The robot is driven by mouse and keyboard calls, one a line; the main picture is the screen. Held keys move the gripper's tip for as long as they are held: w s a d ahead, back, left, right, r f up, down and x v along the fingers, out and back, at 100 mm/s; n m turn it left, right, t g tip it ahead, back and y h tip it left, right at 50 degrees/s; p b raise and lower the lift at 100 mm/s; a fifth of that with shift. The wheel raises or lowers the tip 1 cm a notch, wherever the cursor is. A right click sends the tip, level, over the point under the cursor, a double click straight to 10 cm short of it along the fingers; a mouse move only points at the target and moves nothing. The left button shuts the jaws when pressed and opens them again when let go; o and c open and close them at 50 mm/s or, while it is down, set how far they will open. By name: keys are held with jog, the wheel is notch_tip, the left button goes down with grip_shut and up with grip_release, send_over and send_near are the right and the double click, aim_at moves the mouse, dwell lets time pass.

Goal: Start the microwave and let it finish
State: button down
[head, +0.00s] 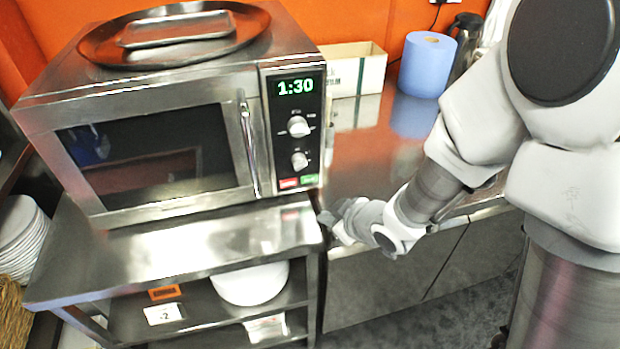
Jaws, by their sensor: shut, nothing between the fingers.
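The steel microwave (150,140) stands on a metal shelf unit at the left, with its door shut. Its display (296,87) reads 1:30 in green. Below the display are two round knobs (299,126), then a red button (288,183) and a green button (309,179) side by side at the bottom of the panel. The vertical door handle (249,150) is left of the panel. My gripper (328,222) is shut and empty, low and to the right of the panel's bottom edge, apart from the buttons. Its fingertips are small and partly hard to make out.
A round tray (100,45) with a smaller tray lies on the microwave. A steel counter (375,150) at the right holds an open box (352,72), a blue paper roll (427,64) and a dark flask. A white bowl (250,284) sits on the shelf below.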

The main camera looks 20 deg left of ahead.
aim_at(309, 179)
jog(key=shift+w+a+p, duration=0.35)
jog(key=shift+w+a, duration=0.4)
jog(key=shift+w, duration=0.5)
jog(key=shift+w+a+p, duration=0.35)
jog(key=shift+w+a, duration=0.45)
jog(key=shift+w, duration=0.45)
jog(key=shift+w+a+p, duration=0.35)
jog(key=shift+w+a, duration=0.4)
jog(key=shift+w, duration=0.5)
jog(key=shift+w+a, duration=0.2)
jog(key=shift+w, duration=0.15)
